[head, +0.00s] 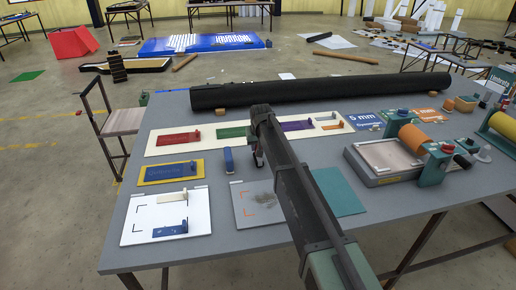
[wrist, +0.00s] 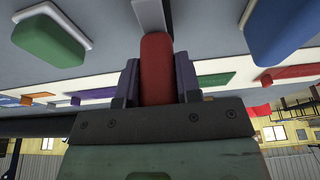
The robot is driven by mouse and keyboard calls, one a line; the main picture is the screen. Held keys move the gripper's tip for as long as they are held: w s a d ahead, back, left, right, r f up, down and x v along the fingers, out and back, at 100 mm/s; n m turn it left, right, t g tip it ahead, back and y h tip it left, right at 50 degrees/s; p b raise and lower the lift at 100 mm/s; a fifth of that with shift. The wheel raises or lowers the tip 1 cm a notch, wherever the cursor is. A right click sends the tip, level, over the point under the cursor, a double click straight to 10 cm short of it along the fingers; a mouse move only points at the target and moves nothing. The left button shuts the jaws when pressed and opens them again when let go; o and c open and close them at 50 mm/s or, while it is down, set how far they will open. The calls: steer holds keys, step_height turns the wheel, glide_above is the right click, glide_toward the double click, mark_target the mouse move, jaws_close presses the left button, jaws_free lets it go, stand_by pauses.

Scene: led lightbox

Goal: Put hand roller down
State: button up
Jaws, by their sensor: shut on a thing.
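My gripper (wrist: 157,80) is shut on a red, rounded handle, which I take to be the hand roller (wrist: 157,60). The handle sits between two dark purple fingers in the wrist view. A grey metal piece shows beyond its far end; the rest of the roller is not clear. In the head view my arm reaches over the middle of the table (head: 215,255) and largely hides the gripper and the held roller. I cannot tell whether the roller touches the surface.
A blue upright piece (head: 228,160) stands left of my arm. A white board (head: 165,223), a grey sheet (head: 243,208) and a teal sheet (head: 341,190) lie nearby. A long black roll (head: 330,90) lies along the back. A press (head: 390,160) stands right.

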mark_target(260, 159)
steer(key=shift+f, duration=0.2)
steer(key=o, duration=1)
steer(key=shift+r, duration=0.1)
steer(key=shift+c, duration=0.2)
steer(key=p+v, duration=1.2)
steer(key=v, duration=0.1)
steer(key=s+d+m+g, duration=0.1)
steer(key=s+d, duration=0.7)
steer(key=s, duration=0.4)
steer(key=s+d+f+m+g+h, duration=0.1)
steer(key=s+d, duration=0.7)
steer(key=s, duration=0.4)
steer(key=s+d+m+g, duration=0.1)
steer(key=s+d, duration=0.6)
steer(key=s, duration=0.5)
steer(key=f+b, duration=0.5)
steer(key=shift+w+d+f, duration=0.1)
steer(key=shift+d+f, duration=0.05)
steer(key=shift+d, duration=0.1)
